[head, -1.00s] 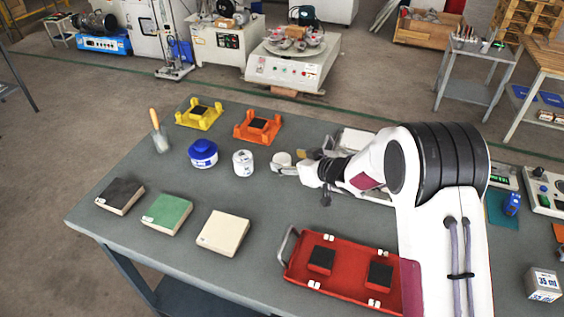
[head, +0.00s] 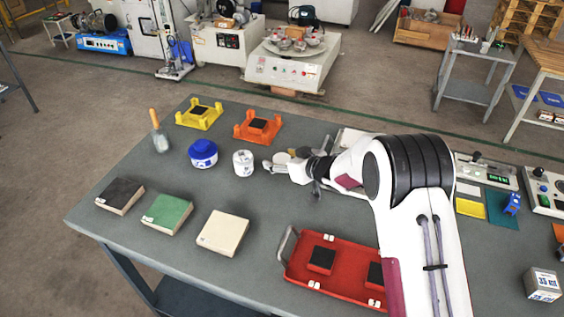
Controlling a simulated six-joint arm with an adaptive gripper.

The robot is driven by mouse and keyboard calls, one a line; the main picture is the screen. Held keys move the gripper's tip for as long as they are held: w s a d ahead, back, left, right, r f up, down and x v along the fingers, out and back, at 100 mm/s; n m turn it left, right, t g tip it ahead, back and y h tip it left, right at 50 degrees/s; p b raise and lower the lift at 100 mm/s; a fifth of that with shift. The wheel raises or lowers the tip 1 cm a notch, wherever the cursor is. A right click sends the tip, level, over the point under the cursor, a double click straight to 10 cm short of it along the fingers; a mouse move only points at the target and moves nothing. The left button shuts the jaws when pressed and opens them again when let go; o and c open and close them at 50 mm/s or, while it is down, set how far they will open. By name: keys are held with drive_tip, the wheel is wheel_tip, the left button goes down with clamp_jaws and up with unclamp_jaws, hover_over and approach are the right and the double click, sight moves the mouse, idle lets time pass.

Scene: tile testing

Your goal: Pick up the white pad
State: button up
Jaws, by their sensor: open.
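The white pad (head: 223,232) is a cream-white square block lying flat on the grey table, at the right end of a row of pads near the front edge. My gripper (head: 268,167) is open and reaches left over the table, behind and to the right of the white pad and apart from it. Its fingertips are close to a small white jar (head: 243,163); I cannot tell whether they touch it. Nothing shows between the fingers.
A green pad (head: 167,213) and a dark pad (head: 120,195) lie left of the white pad. A red tray (head: 300,262) with black blocks stands to its right. A blue-lidded jar (head: 203,153), yellow fixture (head: 199,114) and orange fixture (head: 257,128) stand behind.

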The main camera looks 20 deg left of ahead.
sight(282, 158)
drive_tip(key=c, duration=1.2)
drive_tip(key=shift+r, duration=0.15)
drive_tip(key=shift+r, duration=4.9)
